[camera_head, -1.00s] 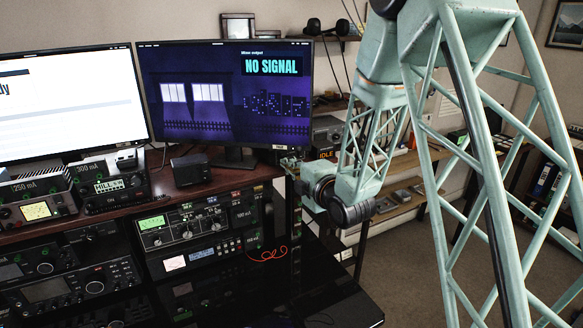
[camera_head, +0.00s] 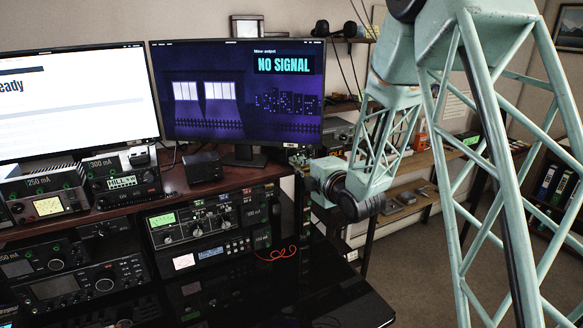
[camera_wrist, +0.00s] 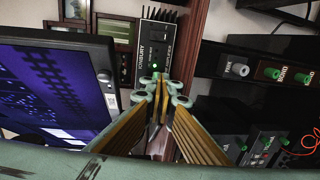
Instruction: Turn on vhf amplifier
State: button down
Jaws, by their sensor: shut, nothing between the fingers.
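My gripper (camera_wrist: 165,88) is shut and empty in the wrist view, its fingertips pointing toward a black box (camera_wrist: 153,40). That box has pale lettering, a small lit green light and a dark front; I cannot read its label surely, so I cannot tell whether it is the VHF amplifier. Whether the fingertips touch it is unclear. In the head view my gripper (camera_head: 301,163) is at the right edge of the big monitor, partly hidden by my wrist. A black box (camera_head: 338,130) stands behind my wrist there, its front mostly covered.
The purple monitor (camera_head: 236,95) stands close left of my gripper and also fills the left of the wrist view (camera_wrist: 50,85). Radio units with knobs (camera_head: 205,222) sit below in the rack. A red cable (camera_head: 283,254) hangs there. Shelves (camera_head: 420,175) stand at right.

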dwell(0.3)
jog(key=shift+s+d+f, duration=0.1)
jog(key=shift+s+d, duration=0.05)
jog(key=f+b+v, duration=0.3)
jog(key=v, duration=1)
jog(key=shift+s, duration=0.35)
jog(key=shift+d, duration=0.15)
dwell(0.4)
